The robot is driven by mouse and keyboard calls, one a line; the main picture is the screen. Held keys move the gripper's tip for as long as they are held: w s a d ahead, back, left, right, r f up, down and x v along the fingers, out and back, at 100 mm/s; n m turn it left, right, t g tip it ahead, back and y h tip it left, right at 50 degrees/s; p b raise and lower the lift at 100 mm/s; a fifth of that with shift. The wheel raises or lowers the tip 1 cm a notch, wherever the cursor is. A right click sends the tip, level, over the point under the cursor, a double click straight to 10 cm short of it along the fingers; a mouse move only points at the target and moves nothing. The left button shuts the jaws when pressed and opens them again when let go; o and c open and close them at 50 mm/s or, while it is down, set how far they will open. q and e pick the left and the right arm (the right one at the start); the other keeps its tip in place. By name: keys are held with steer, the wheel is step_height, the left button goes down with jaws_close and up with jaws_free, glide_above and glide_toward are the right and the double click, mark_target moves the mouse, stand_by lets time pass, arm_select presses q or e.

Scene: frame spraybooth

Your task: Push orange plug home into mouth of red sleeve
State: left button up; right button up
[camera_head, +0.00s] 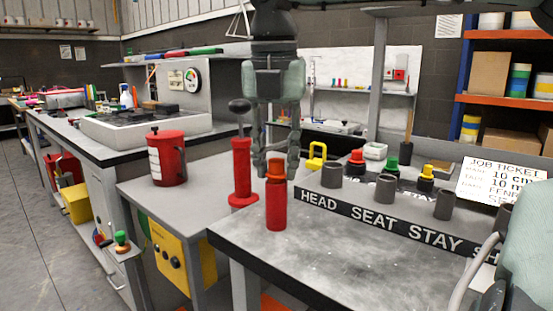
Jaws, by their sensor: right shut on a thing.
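The red sleeve (276,208) stands upright near the left edge of the grey bench top. The orange plug (275,172) is at its top, upright and in line with it. I cannot tell how deep the plug sits in the mouth. My right gripper (275,166) reaches down from above, with its fingers shut on the orange plug. The fingers hide part of the plug's upper end. My left gripper is not in view.
A red post with a black knob (241,172) stands close left of the sleeve. A red canister (166,158) is farther left. To the right is a lettered rack (375,218) with grey cups and coloured knobs behind. A job ticket (503,182) stands at right. The front bench top is clear.

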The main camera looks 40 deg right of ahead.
mark_target(275, 162)
steer(key=shift+f, duration=0.35)
steer(key=o, duration=1.1)
steer(key=r, duration=0.8)
steer(key=a+r, duration=0.1)
steer(key=r, duration=0.3)
steer(key=shift+s, duration=0.4)
steer(key=shift+c, duration=0.3)
